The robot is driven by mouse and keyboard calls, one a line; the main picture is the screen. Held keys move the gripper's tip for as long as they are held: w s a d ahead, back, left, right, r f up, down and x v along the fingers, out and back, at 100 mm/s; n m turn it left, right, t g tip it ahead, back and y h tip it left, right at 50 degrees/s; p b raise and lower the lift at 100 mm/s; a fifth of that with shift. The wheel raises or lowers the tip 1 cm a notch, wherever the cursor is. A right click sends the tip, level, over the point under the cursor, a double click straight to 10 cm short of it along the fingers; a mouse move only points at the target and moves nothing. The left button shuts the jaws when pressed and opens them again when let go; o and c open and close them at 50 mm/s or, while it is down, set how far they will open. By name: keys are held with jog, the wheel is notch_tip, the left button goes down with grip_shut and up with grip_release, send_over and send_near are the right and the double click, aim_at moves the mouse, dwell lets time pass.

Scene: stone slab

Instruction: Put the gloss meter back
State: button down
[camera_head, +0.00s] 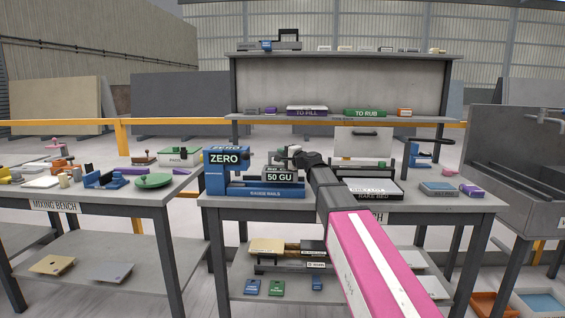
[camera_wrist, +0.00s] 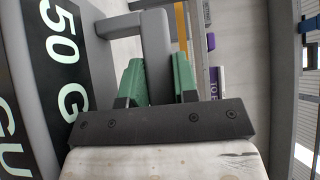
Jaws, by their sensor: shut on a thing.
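The gloss meter (camera_head: 279,174) is a grey block with a black "50 GU" face. It is at the blue stand marked "ZERO" and "GAUGE RAILS" (camera_head: 262,191), right of the ZERO block; whether it rests on the rails or hangs just above them I cannot tell. In the wrist view the meter (camera_wrist: 38,62) fills the left side. My gripper (camera_head: 294,153) is shut on the meter's grey handle, with green finger pads (camera_wrist: 157,80) on both sides of the bar. The meter's underside is hidden.
The mixing bench (camera_head: 110,196) with a green dish (camera_head: 153,181) stands left. A black-and-white tray (camera_head: 372,190) is right of the stand, partly behind my arm. A shelf with purple "TO FILL" (camera_head: 307,111) and green "TO RUB" (camera_head: 365,113) boxes rises behind. A sink (camera_head: 515,160) stands right.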

jog(key=shift+f, duration=1.25)
jog(key=shift+f, duration=0.15)
jog(key=c, duration=0.9)
grip_release()
jog(key=shift+s+d, duration=0.25)
jog(key=shift+s, duration=0.05)
jog(key=v, duration=1.1)
jog(key=shift+d, duration=0.15)
